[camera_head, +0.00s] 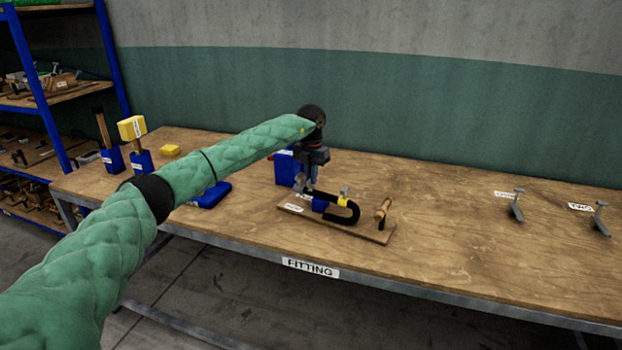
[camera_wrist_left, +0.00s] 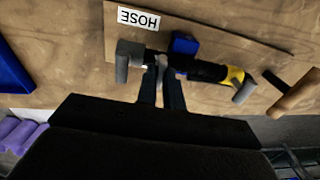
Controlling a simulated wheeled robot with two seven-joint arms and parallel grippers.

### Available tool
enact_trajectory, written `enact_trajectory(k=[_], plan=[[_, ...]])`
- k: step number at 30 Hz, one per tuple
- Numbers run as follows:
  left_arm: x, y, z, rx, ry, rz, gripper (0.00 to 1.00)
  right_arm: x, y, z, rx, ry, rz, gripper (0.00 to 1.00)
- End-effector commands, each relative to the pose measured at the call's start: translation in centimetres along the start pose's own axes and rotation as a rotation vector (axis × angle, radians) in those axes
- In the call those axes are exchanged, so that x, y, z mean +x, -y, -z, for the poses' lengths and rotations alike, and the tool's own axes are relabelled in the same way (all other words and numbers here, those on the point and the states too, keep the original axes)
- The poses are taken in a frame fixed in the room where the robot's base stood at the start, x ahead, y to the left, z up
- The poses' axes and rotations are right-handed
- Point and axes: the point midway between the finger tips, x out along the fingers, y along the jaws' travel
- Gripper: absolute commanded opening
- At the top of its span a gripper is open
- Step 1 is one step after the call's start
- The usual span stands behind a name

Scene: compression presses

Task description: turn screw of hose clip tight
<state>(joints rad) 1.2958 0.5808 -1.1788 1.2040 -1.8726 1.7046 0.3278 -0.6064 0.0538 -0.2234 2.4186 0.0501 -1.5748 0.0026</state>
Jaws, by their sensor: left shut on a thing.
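My left gripper (camera_head: 312,188) points down over the left end of the hose. In the wrist view its fingers (camera_wrist_left: 161,72) are closed on a small pale metal piece, which looks like the screw of the hose clip (camera_wrist_left: 161,60). The fingers hide most of the clip. A grey pipe stub (camera_wrist_left: 123,62) is just left of the fingers. My right gripper is out of view.
A blue block (camera_wrist_left: 185,42) is beside the hose. A blue box (camera_head: 287,168) is behind the arm. Two metal clamps (camera_head: 517,206) (camera_head: 600,219) are far right. The bench between is clear.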

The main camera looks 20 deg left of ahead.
Motion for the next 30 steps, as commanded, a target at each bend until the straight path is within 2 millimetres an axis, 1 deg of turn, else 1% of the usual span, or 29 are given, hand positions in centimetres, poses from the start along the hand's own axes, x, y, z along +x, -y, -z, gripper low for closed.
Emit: enact_trajectory(k=[14, 15, 17, 18, 26, 30], plan=[[-0.04, 0.03, -0.01, 0.015, 0.0, 0.001, 0.0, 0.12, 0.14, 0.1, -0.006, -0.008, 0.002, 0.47], [-0.04, 0.03, -0.01, 0.015, 0.0, 0.0, 0.15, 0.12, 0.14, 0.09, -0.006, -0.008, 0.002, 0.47], [-0.04, 0.03, -0.01, 0.014, 0.0, 0.0, 0.27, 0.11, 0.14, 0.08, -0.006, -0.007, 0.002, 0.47], [-0.03, 0.03, 0.0, 0.014, 0.0, 0.0, 0.31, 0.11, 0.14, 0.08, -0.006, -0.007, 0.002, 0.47], [-0.06, 0.02, 0.0, 0.014, 0.0, 0.0, 0.31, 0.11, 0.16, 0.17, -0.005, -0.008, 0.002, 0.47], [-0.83, 0.01, -0.03, 0.014, 0.001, 0.0, 0.31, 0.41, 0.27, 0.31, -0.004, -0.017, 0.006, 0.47]])
